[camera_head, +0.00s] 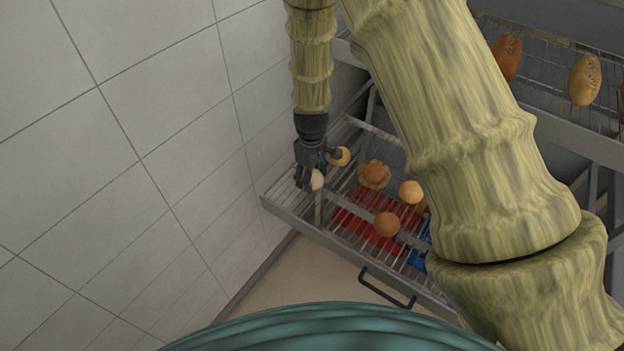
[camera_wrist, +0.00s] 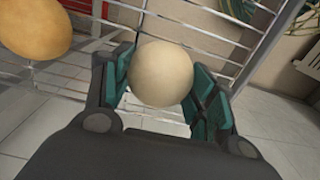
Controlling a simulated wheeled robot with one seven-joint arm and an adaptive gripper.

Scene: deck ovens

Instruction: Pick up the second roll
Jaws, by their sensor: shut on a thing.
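My gripper (camera_wrist: 160,85) is shut on a pale round roll (camera_wrist: 160,72), which sits between the two teal finger pads in the wrist view. In the head view my gripper (camera_head: 314,172) is over the left end of a wire rack (camera_head: 290,212), and the pale roll (camera_head: 317,180) shows beneath it. I cannot tell whether the roll touches the rack. Other round rolls lie on the rack: a tan one (camera_head: 341,156) right beside the gripper, a brown one (camera_head: 374,172), a light orange one (camera_head: 411,191) and a darker one (camera_head: 386,224). A golden roll (camera_wrist: 35,28) shows at the left of the wrist view.
A tiled wall (camera_head: 180,130) stands close to the left of the rack. Red (camera_head: 368,217) and blue (camera_head: 420,246) things show under the rack's bars. A dark handle (camera_head: 385,290) is at its front. An upper rack at the right holds long loaves (camera_head: 584,80).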

